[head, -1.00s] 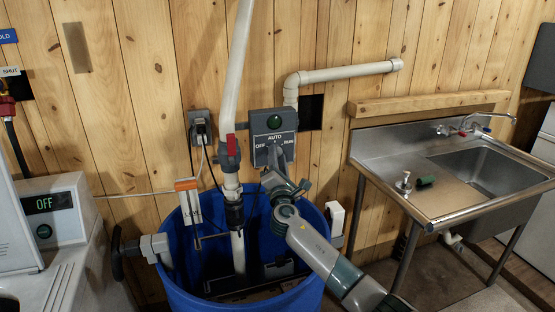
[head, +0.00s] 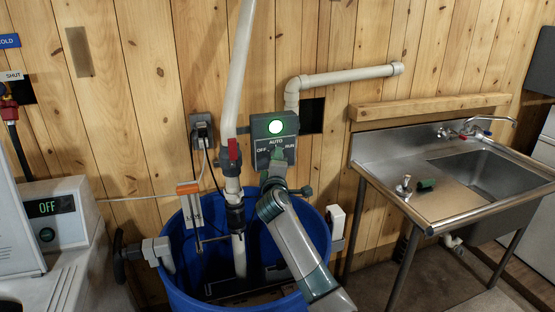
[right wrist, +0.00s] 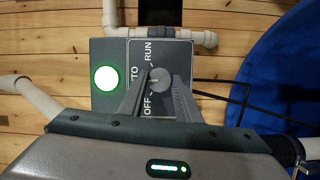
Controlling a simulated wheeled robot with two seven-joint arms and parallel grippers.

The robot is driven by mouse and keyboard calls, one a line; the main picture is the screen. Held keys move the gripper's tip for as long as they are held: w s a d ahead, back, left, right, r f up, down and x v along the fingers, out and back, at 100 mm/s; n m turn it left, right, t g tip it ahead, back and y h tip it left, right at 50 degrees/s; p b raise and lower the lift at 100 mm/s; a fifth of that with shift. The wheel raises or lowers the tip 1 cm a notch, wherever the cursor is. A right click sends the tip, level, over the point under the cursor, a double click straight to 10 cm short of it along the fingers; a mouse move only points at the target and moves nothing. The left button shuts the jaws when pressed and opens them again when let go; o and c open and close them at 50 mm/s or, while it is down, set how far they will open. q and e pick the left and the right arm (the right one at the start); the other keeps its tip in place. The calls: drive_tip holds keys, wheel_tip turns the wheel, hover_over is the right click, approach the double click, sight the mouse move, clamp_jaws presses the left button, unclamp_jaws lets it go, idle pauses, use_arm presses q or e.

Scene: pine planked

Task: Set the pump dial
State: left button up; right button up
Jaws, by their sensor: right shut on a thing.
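The grey pump control box (head: 259,128) is on the plank wall above the blue barrel, with a brightly lit green lamp (head: 276,127) at its top. Its plate reads OFF at left, AUTO at top and RUN at right. My right gripper (head: 278,155) reaches up to the plate and covers much of the dial. In the right wrist view the plate appears turned on its side, and the round dial knob (right wrist: 159,77) sits between the two fingers, which are shut on it. I cannot clearly read which word the knob points to. My left gripper is out of view.
The blue barrel (head: 185,288) stands below, with a white pipe (head: 238,75) and red-handled valve (head: 233,150) left of the box. A black wheel (head: 118,257) juts out at the barrel's left. A steel sink (head: 480,180) stands at right.

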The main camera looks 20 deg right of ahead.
drive_tip(key=shift+m, duration=0.5)
drive_tip(key=o, duration=1.1)
drive_tip(key=shift+c, duration=0.2)
drive_tip(key=shift+s, duration=0.1)
drive_tip(key=b+v, duration=0.3)
drive_tip(key=v, duration=1.4)
drive_tip(key=shift+r+b, duration=0.2)
drive_tip(key=shift+b, duration=0.1)
drive_tip(key=shift+s, duration=0.1)
